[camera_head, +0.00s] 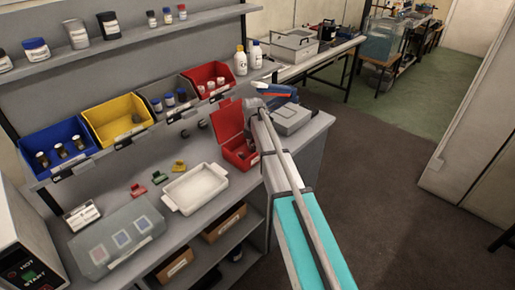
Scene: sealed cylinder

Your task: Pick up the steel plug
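I cannot pick out the steel plug for certain. Small dark grey pieces (203,124) lie on the bench below the grey bin, too small to identify. An open red box (228,122) with its lid raised stands on the bench; its contents are too small to tell. My arm reaches from the lower right to the bench. My gripper (254,129) is at the arm's far end, beside the right side of the red box. It is mostly hidden by my arm link, and its fingers do not show clearly.
A white tray (195,187), small red, green and yellow pieces (159,177) and a clear-lidded case (118,240) are on the bench. Blue, yellow, grey and red bins (118,121) line the back. A grey box (291,119) and a blue-orange tool (276,92) are beyond my arm.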

